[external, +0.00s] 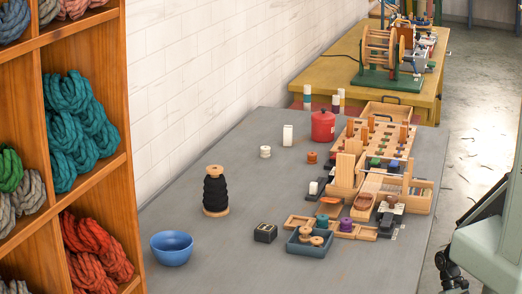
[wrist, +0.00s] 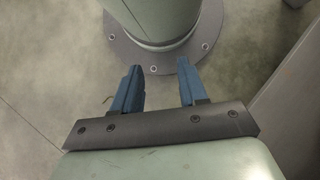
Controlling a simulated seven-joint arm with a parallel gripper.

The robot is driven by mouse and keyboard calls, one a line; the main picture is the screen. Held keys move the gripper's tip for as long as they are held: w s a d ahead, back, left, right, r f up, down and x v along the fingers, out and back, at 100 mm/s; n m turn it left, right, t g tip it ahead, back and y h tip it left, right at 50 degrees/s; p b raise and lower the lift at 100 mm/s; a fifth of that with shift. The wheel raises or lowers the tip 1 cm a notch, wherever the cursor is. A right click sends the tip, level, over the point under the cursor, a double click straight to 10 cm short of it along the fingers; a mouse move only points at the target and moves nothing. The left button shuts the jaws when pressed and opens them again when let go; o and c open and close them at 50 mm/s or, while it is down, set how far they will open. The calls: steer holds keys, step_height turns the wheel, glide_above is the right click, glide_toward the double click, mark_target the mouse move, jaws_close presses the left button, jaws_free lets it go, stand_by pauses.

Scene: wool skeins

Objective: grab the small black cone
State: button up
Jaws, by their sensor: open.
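A black cone of wound yarn (external: 216,192) stands upright on the grey table, with a pale wooden base and a wooden top. It is left of the table's middle, behind the blue bowl. My gripper (wrist: 159,68) shows in the wrist view with its two blue fingers apart and nothing between them. Below the fingers are bare floor and a round bolted base plate, so my gripper is away from the cone. The cone does not show in the wrist view.
A blue bowl (external: 171,249) and a small black box (external: 265,233) stand near the cone. A blue-grey tray (external: 291,245) holds wooden pieces. Wooden racks (external: 345,175) and a red pot (external: 323,125) crowd the right side. A yarn shelf (external: 105,190) borders the left.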

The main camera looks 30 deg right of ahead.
stand_by(0.4)
steer(key=o, duration=1)
steer(key=shift+c, duration=0.2)
